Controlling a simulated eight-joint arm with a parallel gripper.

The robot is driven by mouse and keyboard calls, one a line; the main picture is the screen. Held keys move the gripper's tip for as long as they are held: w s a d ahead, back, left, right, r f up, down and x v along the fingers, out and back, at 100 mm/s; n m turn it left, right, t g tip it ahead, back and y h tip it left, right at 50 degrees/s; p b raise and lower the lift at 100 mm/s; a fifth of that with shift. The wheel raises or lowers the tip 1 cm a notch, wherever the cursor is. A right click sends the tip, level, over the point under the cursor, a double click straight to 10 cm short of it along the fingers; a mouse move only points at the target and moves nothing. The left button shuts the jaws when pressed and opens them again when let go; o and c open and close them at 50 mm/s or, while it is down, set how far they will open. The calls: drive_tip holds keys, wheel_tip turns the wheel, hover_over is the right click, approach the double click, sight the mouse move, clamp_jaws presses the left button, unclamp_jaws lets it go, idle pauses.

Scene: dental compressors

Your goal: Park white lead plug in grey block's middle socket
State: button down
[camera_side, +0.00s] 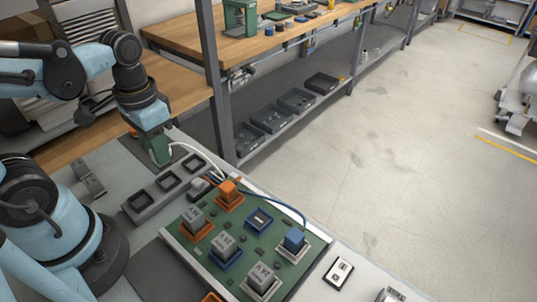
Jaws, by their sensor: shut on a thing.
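The grey block (157,197) lies on the bench at the left of the green board, with several dark square sockets in a row. Its middle socket (167,182) looks empty. My gripper (160,158) points down beyond the block's far end, up and left of its far socket in the picture. It is shut on the white lead's plug, which is mostly hidden by the fingers. The white lead (207,158) runs from the gripper in an arc right and down towards the board's far corner. I cannot tell the gripper's exact height above the bench.
A small grey part (88,178) lies left of the block. A shelf post (221,115) stands behind the gripper.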

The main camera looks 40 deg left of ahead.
sight(163, 168)
idle(0.3)
drive_tip(key=shift+f, duration=1.9)
drive_tip(key=shift+f, duration=1)
idle(0.6)
drive_tip(key=c, duration=0.5)
unclamp_jaws()
drive_tip(key=shift+r, duration=3.55)
